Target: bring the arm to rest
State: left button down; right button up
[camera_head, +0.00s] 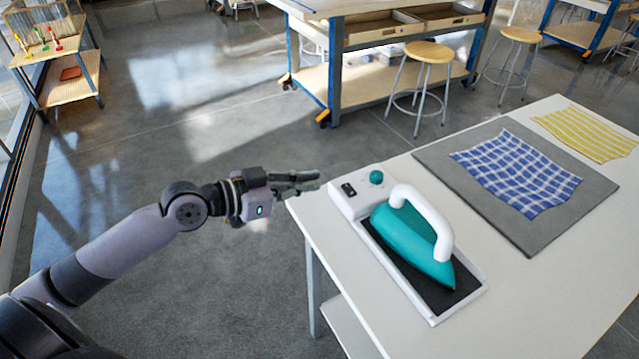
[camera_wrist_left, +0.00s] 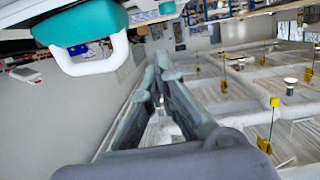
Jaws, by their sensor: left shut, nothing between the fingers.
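My left arm reaches in from the left in the head view, and its gripper (camera_head: 305,180) is beside the near left corner of the white table (camera_head: 330,240). The fingers are shut with nothing between them; the shut fingertips also show in the left wrist view (camera_wrist_left: 160,62). A teal iron (camera_head: 412,240) with a white handle rests on its white-framed dark stand (camera_head: 468,302), to the right of the gripper and apart from it. In the left wrist view the iron (camera_wrist_left: 85,22) appears at the upper left. My right gripper is not in view.
A blue checked cloth (camera_head: 515,172) lies on a grey mat (camera_head: 455,180), with a yellow cloth (camera_head: 588,133) behind. A stool (camera_head: 428,52) and a wooden workbench (camera_head: 350,90) stand farther back. Open floor (camera_head: 190,120) lies left of the table.

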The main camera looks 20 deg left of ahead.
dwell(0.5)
pick_arm(q)
jog(key=s+d+f+n+g+y, duration=0.1)
jog(key=s+d+f+g+y, duration=0.1)
jog(key=s+f, duration=0.45)
jog(key=s+d+f+g+y, duration=0.2)
jog(key=s+d+f, duration=0.15)
jog(key=f, duration=0.55)
jog(key=s+a+f+n+g+y, duration=0.2)
jog(key=s+f+y, duration=0.1)
jog(key=s, duration=0.4)
jog(key=s+a+f+n+g+y, duration=0.2)
jog(key=s+f+n+g, duration=0.1)
jog(key=s, duration=0.4)
notch_tip(320, 180, down, 25)
jog(key=s+a+f+m+g, duration=0.1)
jog(key=s+a+f+g, duration=0.1)
jog(key=s+f, duration=1.5)
jog(key=shift+s+a+f, duration=0.25)
jog(key=shift+s+a, duration=0.05)
jog(key=shift+s, duration=0.05)
